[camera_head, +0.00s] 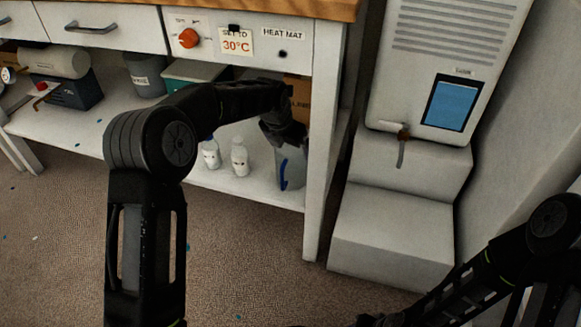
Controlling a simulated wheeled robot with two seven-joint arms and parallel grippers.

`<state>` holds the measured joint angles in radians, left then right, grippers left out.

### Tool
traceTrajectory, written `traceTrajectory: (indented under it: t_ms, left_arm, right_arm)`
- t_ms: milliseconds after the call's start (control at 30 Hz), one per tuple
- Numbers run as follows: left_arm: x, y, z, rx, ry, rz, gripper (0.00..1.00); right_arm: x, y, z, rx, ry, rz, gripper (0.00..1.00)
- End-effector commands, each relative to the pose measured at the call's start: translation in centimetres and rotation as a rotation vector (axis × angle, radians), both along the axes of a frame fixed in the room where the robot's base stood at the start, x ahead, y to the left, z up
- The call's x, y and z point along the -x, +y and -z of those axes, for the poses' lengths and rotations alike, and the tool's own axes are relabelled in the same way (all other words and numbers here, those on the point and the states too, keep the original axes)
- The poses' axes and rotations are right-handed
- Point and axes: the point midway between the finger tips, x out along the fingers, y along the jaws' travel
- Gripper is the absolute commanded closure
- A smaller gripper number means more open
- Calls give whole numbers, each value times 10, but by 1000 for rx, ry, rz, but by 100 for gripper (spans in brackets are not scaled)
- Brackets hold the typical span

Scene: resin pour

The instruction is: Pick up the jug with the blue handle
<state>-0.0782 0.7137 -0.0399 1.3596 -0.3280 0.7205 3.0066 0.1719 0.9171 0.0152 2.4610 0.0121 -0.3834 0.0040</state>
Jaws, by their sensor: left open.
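Two small white bottles (240,157) stand left of the jug on the lower shelf (265,190). A cardboard box (298,98) is behind my left wrist. The bench leg (319,150) rises just right of the jug. A white dispenser (450,60) stands above white steps (392,235).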

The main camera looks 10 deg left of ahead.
Motion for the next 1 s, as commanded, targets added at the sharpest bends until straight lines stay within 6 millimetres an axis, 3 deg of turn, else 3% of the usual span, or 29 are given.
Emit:
traceTrajectory:
  t_ms: [167, 1000]
  left_arm:
    - [0, 0, 0, 0, 0, 0, 5]
    - [0, 0, 0, 0, 0, 0, 74]
  right_arm:
    - [0, 0, 0, 0, 0, 0, 64]
    - [0, 0, 0, 0, 0, 0, 64]
